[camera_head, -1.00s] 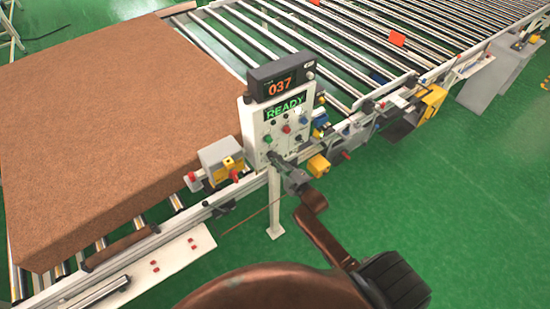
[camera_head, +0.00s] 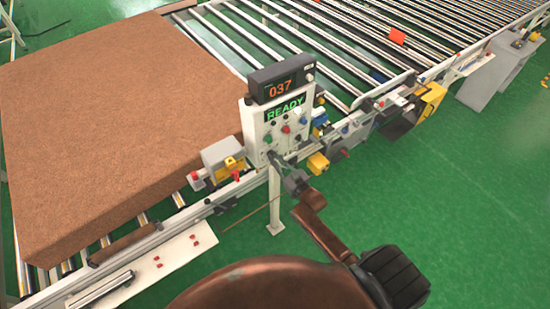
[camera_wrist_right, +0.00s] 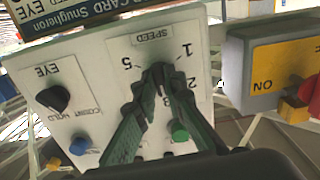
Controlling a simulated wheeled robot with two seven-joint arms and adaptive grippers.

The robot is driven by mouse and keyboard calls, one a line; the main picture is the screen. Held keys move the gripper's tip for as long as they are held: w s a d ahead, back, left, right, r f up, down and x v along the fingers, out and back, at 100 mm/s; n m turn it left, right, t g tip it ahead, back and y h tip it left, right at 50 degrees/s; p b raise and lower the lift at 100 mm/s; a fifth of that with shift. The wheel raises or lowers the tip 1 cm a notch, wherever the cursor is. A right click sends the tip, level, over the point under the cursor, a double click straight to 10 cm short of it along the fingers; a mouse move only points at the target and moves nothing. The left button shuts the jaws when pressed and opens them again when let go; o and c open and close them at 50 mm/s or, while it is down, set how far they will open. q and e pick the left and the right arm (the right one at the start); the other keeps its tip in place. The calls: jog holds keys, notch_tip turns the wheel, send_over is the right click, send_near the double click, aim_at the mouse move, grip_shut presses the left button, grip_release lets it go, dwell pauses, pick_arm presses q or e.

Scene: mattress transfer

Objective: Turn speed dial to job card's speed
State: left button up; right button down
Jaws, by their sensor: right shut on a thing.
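The white control panel (camera_head: 254,128) stands on a post beside the conveyor. The wrist view shows it upside down, with the SPEED label (camera_wrist_right: 151,37) above a dial scale; 1, 2 and 5 are readable. My right gripper (camera_wrist_right: 157,72) is shut on the speed dial; it also shows at the panel's lower part in the head view (camera_head: 276,159). The fingers hide the dial and its pointer. The job card (camera_wrist_right: 92,12) is partly in the wrist view, reading "CARD Snugheron" and "EYE"; no speed is readable on it. My left gripper is out of view.
A black EYE knob (camera_wrist_right: 53,98), a blue button (camera_wrist_right: 80,145) and a green button (camera_wrist_right: 180,132) sit close to my fingers. A yellow-faced ON box (camera_wrist_right: 280,72) stands beside the panel. A brown mattress (camera_head: 110,120) lies on the rollers. The display (camera_head: 281,88) reads 037, above READY.

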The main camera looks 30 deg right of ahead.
jog(key=m+p, duration=0.1)
jog(key=m, duration=1.1)
jog(key=shift+a, duration=0.1)
dwell(0.4)
jog(key=c, duration=2)
grip_release()
jog(key=shift+m, duration=0.3)
jog(key=shift+s, duration=0.1)
jog(key=s, duration=0.8)
jog(key=s+d, duration=0.1)
jog(key=s, duration=0.2)
jog(key=shift+s, duration=0.4)
